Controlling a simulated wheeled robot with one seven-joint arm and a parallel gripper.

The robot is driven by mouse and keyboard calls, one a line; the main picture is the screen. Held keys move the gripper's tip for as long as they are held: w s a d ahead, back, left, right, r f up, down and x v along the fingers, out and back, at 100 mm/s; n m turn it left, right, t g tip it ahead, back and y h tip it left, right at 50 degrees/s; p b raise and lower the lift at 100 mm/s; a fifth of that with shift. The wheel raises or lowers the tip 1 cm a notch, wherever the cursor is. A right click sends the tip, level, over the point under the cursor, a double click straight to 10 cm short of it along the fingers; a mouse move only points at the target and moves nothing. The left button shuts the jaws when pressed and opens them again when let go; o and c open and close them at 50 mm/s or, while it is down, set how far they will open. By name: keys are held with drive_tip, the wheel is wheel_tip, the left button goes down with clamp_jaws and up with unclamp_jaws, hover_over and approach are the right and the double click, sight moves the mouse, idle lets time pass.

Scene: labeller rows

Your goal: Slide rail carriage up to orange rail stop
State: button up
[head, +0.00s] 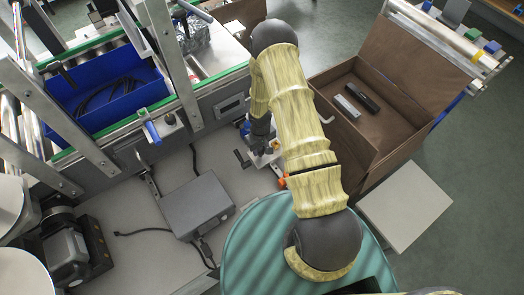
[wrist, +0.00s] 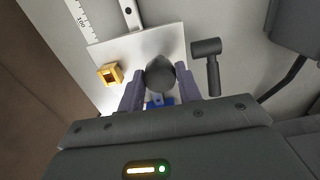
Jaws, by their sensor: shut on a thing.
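The rail carriage is a white plate with a dark round knob. The carriage (wrist: 125,48) shows in the wrist view, and the knob (wrist: 160,77) stands between my gripper's fingers. My gripper (wrist: 159,88) is shut on the knob. A dark T-shaped lever (wrist: 213,68) stands beside the plate. A yellow-orange block with a square opening (wrist: 110,74) is at the plate's left edge. In the head view the carriage (head: 266,159) shows below my gripper (head: 261,140). The orange rail stop (head: 281,182) shows just below the carriage, partly hidden by my arm; the exact gap cannot be told.
A rail strip (wrist: 131,14) and a ruler scale (wrist: 80,17) run beyond the plate. A grey box (head: 196,207) with cables sits left on the bench. An open brown box (head: 395,125) stands right. A blue bin (head: 110,100) is at upper left.

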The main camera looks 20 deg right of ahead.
drive_tip(key=shift+s, duration=0.2)
drive_tip(key=s+d+b, duration=0.1)
drive_tip(key=s+d, duration=0.1)
drive_tip(key=s, duration=0.5)
drive_tip(key=shift+s+d+b, duration=0.3)
drive_tip(key=shift+s, duration=0.05)
drive_tip(key=o, duration=1.1)
drive_tip(key=shift+f, duration=0.1)
drive_tip(key=shift+o, duration=0.3)
drive_tip(key=shift+w, duration=0.1)
wheel_tip(320, 180, up, 18)
drive_tip(key=p, duration=0.1)
drive_tip(key=shift+f, duration=0.25)
idle(0.6)
idle(0.4)
